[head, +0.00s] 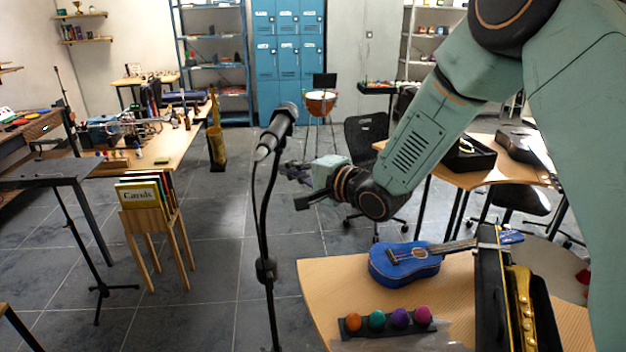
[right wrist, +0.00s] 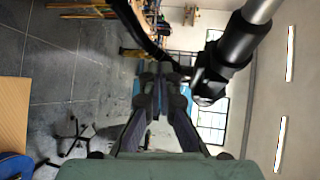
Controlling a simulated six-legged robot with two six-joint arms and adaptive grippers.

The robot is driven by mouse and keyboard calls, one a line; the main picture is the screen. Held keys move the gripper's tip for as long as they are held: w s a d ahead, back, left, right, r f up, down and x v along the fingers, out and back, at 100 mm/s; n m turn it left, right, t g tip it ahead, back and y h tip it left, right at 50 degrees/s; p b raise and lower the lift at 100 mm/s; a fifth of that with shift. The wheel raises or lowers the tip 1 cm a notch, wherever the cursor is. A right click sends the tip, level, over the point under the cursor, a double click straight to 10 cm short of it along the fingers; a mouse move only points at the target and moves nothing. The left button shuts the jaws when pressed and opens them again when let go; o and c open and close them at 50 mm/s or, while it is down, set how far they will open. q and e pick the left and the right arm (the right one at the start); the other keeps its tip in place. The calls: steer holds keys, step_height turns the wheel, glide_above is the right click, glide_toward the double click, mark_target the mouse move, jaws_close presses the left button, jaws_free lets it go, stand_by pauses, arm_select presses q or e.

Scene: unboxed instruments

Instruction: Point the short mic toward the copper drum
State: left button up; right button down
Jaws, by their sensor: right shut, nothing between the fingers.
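The short mic (head: 278,124) is black, on a thin dark stand left of centre in the head view. Its head tilts up and to the right, roughly toward the back of the room. The copper drum (head: 320,103) stands on legs at the back, before the blue lockers. My right gripper (head: 292,172) is shut and empty, just right of the mic and a little below it. In the right wrist view the mic and its clip (right wrist: 226,62) are large at upper right, beside the shut fingers (right wrist: 158,78); contact cannot be told. My left gripper is not in view.
A wooden table (head: 330,285) at front right bears a blue ukulele (head: 405,262), several coloured balls and an open case (head: 492,300). A wooden rack (head: 152,215) of books stands at left. A dark chair (head: 366,135) is behind my right arm. Grey floor is open around the stand.

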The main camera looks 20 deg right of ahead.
steer(key=shift+w+r, duration=0.1)
steer(key=shift+w, duration=0.05)
steer(key=shift+w+a, duration=0.25)
steer(key=shift+a, duration=0.05)
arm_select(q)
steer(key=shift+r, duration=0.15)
arm_select(e)
steer(key=shift+s+d, duration=0.1)
stand_by(0.5)
